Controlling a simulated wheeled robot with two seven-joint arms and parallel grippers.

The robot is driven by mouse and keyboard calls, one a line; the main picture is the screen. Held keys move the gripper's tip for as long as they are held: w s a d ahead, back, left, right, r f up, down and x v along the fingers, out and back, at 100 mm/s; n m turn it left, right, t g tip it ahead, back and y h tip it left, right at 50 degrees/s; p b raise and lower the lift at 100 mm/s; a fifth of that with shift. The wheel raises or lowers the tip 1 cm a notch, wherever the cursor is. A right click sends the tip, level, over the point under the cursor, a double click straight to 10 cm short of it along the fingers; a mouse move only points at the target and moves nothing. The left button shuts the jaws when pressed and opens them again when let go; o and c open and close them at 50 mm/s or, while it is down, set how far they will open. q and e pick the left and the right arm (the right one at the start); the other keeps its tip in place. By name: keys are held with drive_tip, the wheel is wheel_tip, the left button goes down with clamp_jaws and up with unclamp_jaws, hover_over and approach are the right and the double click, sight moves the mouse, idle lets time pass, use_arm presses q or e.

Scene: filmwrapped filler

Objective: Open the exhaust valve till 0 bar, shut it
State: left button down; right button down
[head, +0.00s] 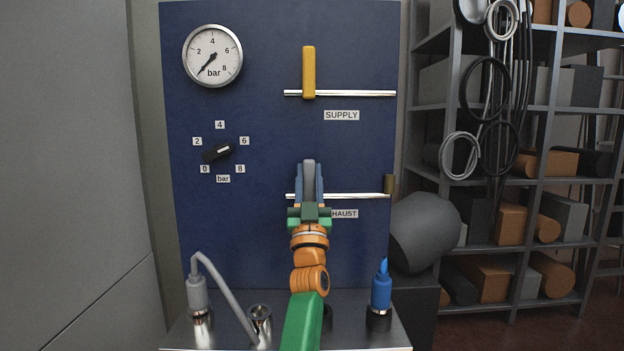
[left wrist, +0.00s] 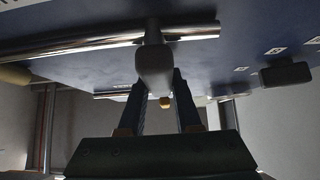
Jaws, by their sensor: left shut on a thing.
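The round pressure gauge (head: 213,56) has its needle pointing to the lower left, at about 0 bar. The grey exhaust valve handle (head: 309,167) stands upright across the lower pipe (head: 360,195). My left gripper (head: 311,188) is shut on this handle and hides its lower part and part of the EXHAUST label (head: 344,214). In the left wrist view the grey handle (left wrist: 155,72) shows end-on between the two fingers of my left gripper (left wrist: 160,95). My right gripper is out of view.
The yellow supply handle (head: 309,72) stands upright on the upper pipe (head: 350,93). A black dial knob (head: 217,153) sits at the panel's left. A grey plug with a hose (head: 197,292) and a blue plug (head: 381,290) stand on the ledge. Shelves (head: 480,110) stand at right.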

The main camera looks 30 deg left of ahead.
sight(308, 182)
use_arm(q)
drive_tip(key=shift+s+r+n+y, duration=0.15)
drive_tip(key=shift+r+n+y, duration=0.15)
drive_tip(key=shift+r, duration=0.05)
drive_tip(key=c, duration=0.8)
unclamp_jaws()
drive_tip(key=shift+o, duration=1)
drive_tip(key=shift+w+a+f, duration=0.15)
drive_tip(key=shift+w+f, duration=0.05)
drive_tip(key=shift+f, duration=0.1)
drive_tip(key=shift+s+f, duration=0.1)
drive_tip(key=shift+f, duration=0.15)
drive_tip(key=b+v, duration=0.2)
drive_tip(key=v, duration=0.4)
drive_tip(key=shift+s+d+b, duration=0.2)
drive_tip(key=shift+d+b, duration=0.05)
drive_tip(key=shift+b, duration=0.15)
